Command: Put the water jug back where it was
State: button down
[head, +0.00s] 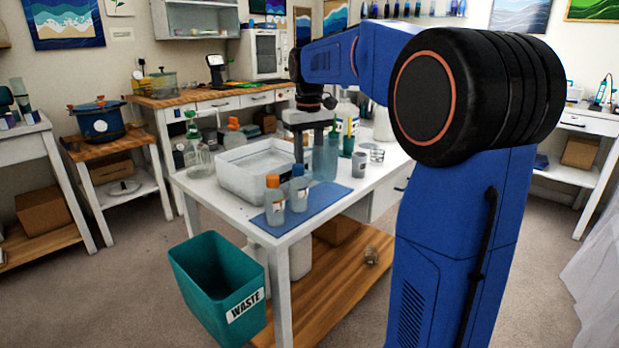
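A translucent blue-grey jug (326,160), which looks like the water jug, is upright at the worktable's middle, by the right end of a white tub. My gripper (314,146) points down at the jug's top. One dark finger shows along the jug's left side; the other finger is not clear. I cannot tell whether the fingers grip the jug, or whether its base rests on the table or is slightly raised. A blue mat (324,201) lies at the table's front corner, just in front of the jug.
An orange-capped bottle (274,200) and a blue-capped bottle (299,188) stand on the mat. The white tub (258,182) is left of the jug; a grey cup (359,165) is right of it. A teal waste bin (222,290) stands on the floor in front.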

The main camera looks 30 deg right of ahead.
jog(key=shift+f, duration=2.25)
jog(key=c, duration=1.2)
grip_release()
jog(key=shift+f, duration=0.1)
notch_tip(320, 180, up, 12)
jog(key=shift+r, duration=0.15)
